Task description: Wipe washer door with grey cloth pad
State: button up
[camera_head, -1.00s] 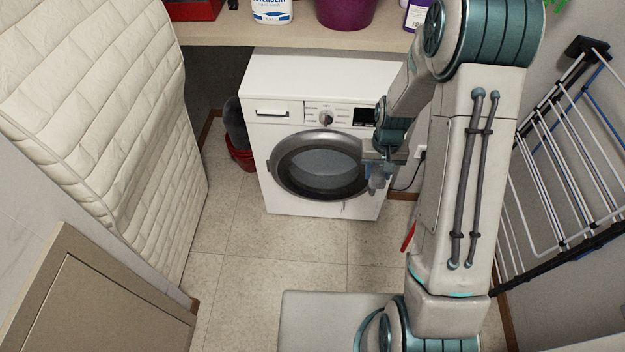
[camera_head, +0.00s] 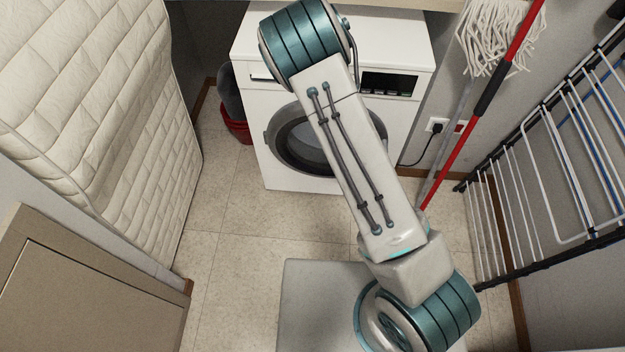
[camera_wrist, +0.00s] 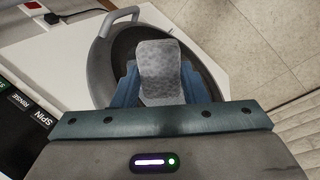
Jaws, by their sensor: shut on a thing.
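The white washer (camera_head: 250,92) stands at the back with its round washer door (camera_head: 285,140), partly covered by my arm in the head view. In the wrist view the door's grey rim (camera_wrist: 101,65) and dark glass lie behind the pad. My gripper (camera_wrist: 160,90) is shut on the grey cloth pad (camera_wrist: 161,62), a speckled block between the blue fingers. The pad overlaps the door in that view; I cannot tell whether it touches. In the head view, gripper and pad are hidden behind my arm.
A mop with a red handle (camera_head: 460,155) leans at the right near a wall socket. A drying rack (camera_head: 560,160) stands further right. A quilted mattress (camera_head: 100,120) and a beige panel (camera_head: 90,290) line the left. A red bucket (camera_head: 236,125) sits left of the washer.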

jog(key=a+f+n+t+y+b, duration=0.1)
jog(key=a+f+n+t+b, duration=0.3)
jog(key=f+b, duration=0.4)
jog(key=w+a+f+n+t+y+b, duration=0.1)
jog(key=a+f+n+t+b, duration=0.2)
jog(key=f+t+b, duration=0.45)
jog(key=a+f+n+t+b, duration=0.3)
jog(key=a+f+t+b, duration=0.1)
jog(key=f+b, duration=0.55)
jog(key=w+b, duration=0.2)
jog(key=w, duration=0.4)
jog(key=shift+w+d+r+b, duration=0.15)
jog(key=shift+d+r+b, duration=0.25)
jog(key=shift+d+r, duration=0.05)
jog(key=shift+w, duration=0.9)
jog(key=shift+d, duration=0.15)
